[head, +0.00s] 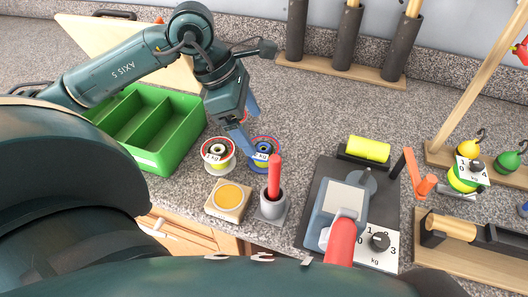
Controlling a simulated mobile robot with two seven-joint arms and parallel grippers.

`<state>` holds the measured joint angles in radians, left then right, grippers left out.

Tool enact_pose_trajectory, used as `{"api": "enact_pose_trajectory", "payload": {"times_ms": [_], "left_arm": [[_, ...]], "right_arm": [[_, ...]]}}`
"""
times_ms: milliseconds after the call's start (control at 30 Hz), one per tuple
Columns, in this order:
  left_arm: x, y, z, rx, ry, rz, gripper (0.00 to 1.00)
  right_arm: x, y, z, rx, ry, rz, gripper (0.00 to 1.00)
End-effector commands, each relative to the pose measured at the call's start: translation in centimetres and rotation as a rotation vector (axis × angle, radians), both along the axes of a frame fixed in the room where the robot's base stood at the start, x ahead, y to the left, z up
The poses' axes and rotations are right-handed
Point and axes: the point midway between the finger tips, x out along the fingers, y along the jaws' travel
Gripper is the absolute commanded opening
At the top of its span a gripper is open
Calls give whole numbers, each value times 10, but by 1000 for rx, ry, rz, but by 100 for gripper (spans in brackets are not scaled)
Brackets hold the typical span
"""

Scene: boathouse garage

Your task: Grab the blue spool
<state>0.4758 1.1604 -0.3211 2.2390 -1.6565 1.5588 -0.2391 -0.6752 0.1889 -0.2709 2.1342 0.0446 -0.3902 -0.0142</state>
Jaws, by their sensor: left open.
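The blue spool (266,159) stands on the speckled counter, with a blue rim and a label on its front. My left gripper (249,127) is open above it and to its left, fingers pointing down. One finger reaches down in front of the spool's left part and hides some of it; I cannot tell whether they touch. No spool shows between the fingers. My right gripper is not in view.
A red-rimmed spool (218,166) stands close on the left, beside a green divided tray (152,158). A yellow-topped wooden block (228,200) and a grey holder (272,208) with a red handle stand in front. A scale (342,205) is to the right.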

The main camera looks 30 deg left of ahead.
Motion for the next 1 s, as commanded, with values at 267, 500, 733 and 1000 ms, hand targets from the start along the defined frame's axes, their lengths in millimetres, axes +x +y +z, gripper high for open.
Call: {"api": "enact_pose_trajectory", "payload": {"times_ms": [267,500,733,1000], "left_arm": [[4,-9,-22,-3,1,-1,85],[7,-21,-55,-4,3,-1,85],[10,-25,-66,-2,0,0,85],[10,-24,-66,-2,0,0,74]], "right_arm": [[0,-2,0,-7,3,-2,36],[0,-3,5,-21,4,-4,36],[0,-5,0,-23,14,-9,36],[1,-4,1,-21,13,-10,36]]}}
